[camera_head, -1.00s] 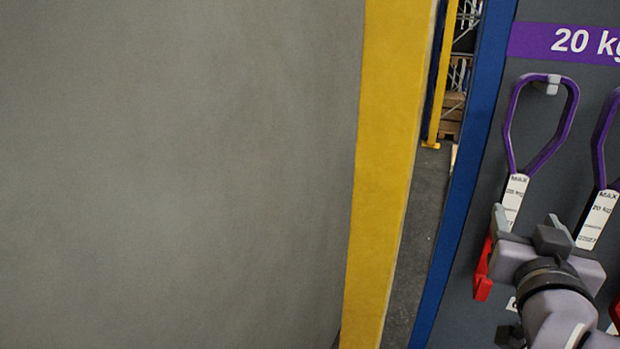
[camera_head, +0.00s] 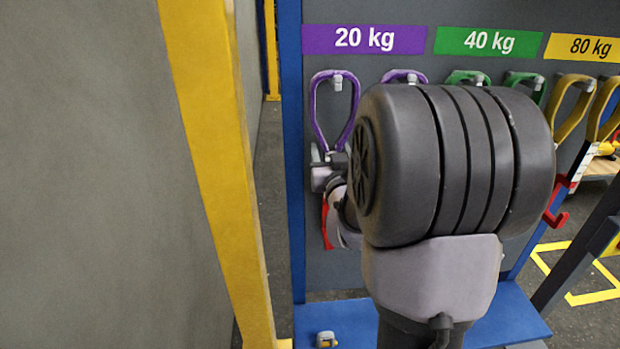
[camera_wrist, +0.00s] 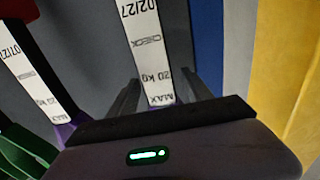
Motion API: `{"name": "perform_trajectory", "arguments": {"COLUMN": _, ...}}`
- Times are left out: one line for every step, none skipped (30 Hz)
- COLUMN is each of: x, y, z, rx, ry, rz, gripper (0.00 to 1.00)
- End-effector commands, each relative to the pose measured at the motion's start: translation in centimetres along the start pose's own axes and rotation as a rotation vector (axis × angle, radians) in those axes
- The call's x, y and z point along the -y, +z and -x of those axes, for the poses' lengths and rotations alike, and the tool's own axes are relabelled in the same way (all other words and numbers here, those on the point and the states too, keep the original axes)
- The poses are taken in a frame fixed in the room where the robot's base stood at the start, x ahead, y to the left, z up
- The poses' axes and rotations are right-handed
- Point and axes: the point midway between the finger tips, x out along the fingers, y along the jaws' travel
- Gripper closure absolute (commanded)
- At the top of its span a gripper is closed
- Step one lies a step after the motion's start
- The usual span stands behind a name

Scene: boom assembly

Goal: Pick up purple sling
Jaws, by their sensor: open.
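The left purple sling (camera_head: 314,110) hangs as a loop from a hook under the purple 20 kg sign. A second purple sling (camera_head: 405,75) hangs to its right, mostly hidden behind my arm. My gripper (camera_head: 332,162) is at the left sling's lower part, over its label. In the wrist view, the upside-down white label (camera_wrist: 152,50) of a 20 kg sling lies between the open fingers of my gripper (camera_wrist: 164,98), with no clear contact. The other purple sling's label (camera_wrist: 38,75) is to the left there.
Green slings (camera_head: 467,77) and yellow slings (camera_head: 572,105) hang farther right on the dark board. A blue post (camera_head: 291,150) and a yellow post (camera_head: 215,150) stand to the left. A blue ledge (camera_head: 360,318) lies below. A red hook (camera_head: 327,222) hangs under the left sling.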

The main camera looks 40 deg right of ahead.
Motion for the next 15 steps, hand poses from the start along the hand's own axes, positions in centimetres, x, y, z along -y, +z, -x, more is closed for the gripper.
{"name": "perform_trajectory", "arguments": {"x": 0.04, "y": 0.06, "z": -0.78, "rx": 0.002, "ry": -0.001, "rz": 0.0, "gripper": 0.42}}
{"name": "perform_trajectory", "arguments": {"x": 0.05, "y": 0.06, "z": -1.13, "rx": 0.002, "ry": -0.001, "rz": 0.0, "gripper": 0.42}}
{"name": "perform_trajectory", "arguments": {"x": 0.06, "y": 0.04, "z": -1.47, "rx": 0.001, "ry": -0.001, "rz": 0.001, "gripper": 0.42}}
{"name": "perform_trajectory", "arguments": {"x": 0.07, "y": 0.05, "z": -1.61, "rx": 0.001, "ry": -0.001, "rz": 0.001, "gripper": 0.42}}
{"name": "perform_trajectory", "arguments": {"x": 0.07, "y": 0.06, "z": -1.68, "rx": 0.001, "ry": -0.001, "rz": 0.001, "gripper": 0.42}}
{"name": "perform_trajectory", "arguments": {"x": 0.07, "y": 0.06, "z": -1.68, "rx": 0.001, "ry": -0.001, "rz": 0.001, "gripper": 0.42}}
{"name": "perform_trajectory", "arguments": {"x": 0.07, "y": 0.06, "z": -1.67, "rx": 0.001, "ry": -0.001, "rz": 0.001, "gripper": 0.42}}
{"name": "perform_trajectory", "arguments": {"x": 0.07, "y": 0.05, "z": -1.66, "rx": 0.001, "ry": -0.001, "rz": 0.001, "gripper": 0.42}}
{"name": "perform_trajectory", "arguments": {"x": 0.07, "y": 0.05, "z": -1.65, "rx": 0.001, "ry": -0.001, "rz": 0.001, "gripper": 0.42}}
{"name": "perform_trajectory", "arguments": {"x": 0.07, "y": 0.05, "z": -1.65, "rx": 0.001, "ry": -0.001, "rz": 0.001, "gripper": 0.44}}
{"name": "perform_trajectory", "arguments": {"x": 0.07, "y": 0.04, "z": -1.64, "rx": 0.001, "ry": -0.001, "rz": 0.001, "gripper": 0.5}}
{"name": "perform_trajectory", "arguments": {"x": 0.06, "y": 0.04, "z": -1.64, "rx": 0.001, "ry": -0.001, "rz": 0.001, "gripper": 0.58}}
{"name": "perform_trajectory", "arguments": {"x": 0.06, "y": 0.04, "z": -1.63, "rx": 0.001, "ry": -0.001, "rz": 0.001, "gripper": 0.63}}
{"name": "perform_trajectory", "arguments": {"x": 0.06, "y": 0.04, "z": -1.63, "rx": 0.001, "ry": -0.001, "rz": 0.001, "gripper": 0.69}}
{"name": "perform_trajectory", "arguments": {"x": 0.06, "y": 0.03, "z": -1.63, "rx": 0.001, "ry": -0.001, "rz": 0.001, "gripper": 0.77}}
